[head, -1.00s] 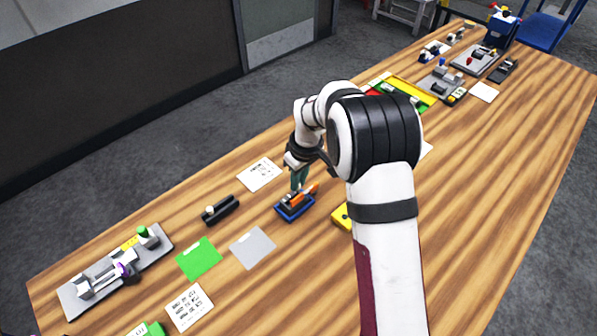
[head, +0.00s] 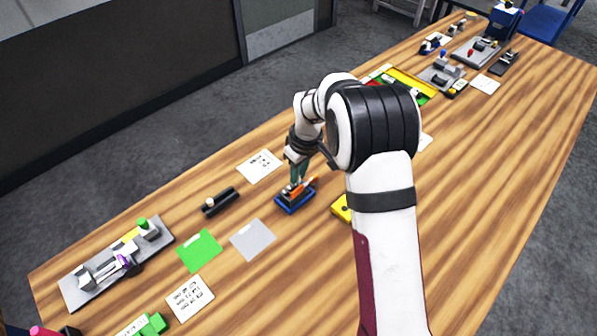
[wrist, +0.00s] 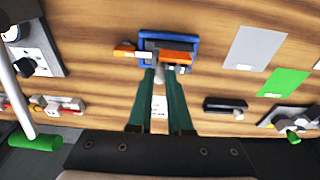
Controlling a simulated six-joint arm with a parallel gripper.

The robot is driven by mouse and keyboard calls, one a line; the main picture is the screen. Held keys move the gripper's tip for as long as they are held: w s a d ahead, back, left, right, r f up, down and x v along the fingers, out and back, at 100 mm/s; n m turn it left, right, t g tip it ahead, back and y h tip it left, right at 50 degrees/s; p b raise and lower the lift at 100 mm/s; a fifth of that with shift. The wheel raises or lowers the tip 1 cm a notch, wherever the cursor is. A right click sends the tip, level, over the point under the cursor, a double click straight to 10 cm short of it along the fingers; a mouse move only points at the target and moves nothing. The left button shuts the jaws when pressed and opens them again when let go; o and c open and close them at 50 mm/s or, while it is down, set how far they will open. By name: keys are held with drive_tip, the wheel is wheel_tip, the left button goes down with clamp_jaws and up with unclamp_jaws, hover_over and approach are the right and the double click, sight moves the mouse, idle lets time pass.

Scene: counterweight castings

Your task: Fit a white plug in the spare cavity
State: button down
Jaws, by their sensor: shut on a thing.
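My gripper (wrist: 162,78) points down over a small blue-rimmed tray (head: 296,209), near the middle of the table. Its green fingers are shut on a small pale piece (wrist: 158,72), mostly hidden between the tips; I cannot tell whether it is a white plug. An orange-and-grey part (head: 304,188) lies across the tray at the fingertips; in the wrist view its orange block (wrist: 178,57) covers part of the tray. The tray's inside and any cavity are hidden. A black bar (head: 221,202) to the left has a small white knob-like end (head: 208,203).
Grey card (head: 252,240), green card (head: 199,251) and printed sheets (head: 190,298) lie flat at left. A grey fixture plate (head: 75,292) stands at far left. A yellow block (head: 341,209) is just right of the tray, partly behind my arm.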

drive_tip(key=shift+f, duration=1.3)
idle(1.3)
drive_tip(key=c, duration=0.8)
unclamp_jaws()
drive_tip(key=shift+o, duration=0.2)
drive_tip(key=shift+r, duration=3.5)
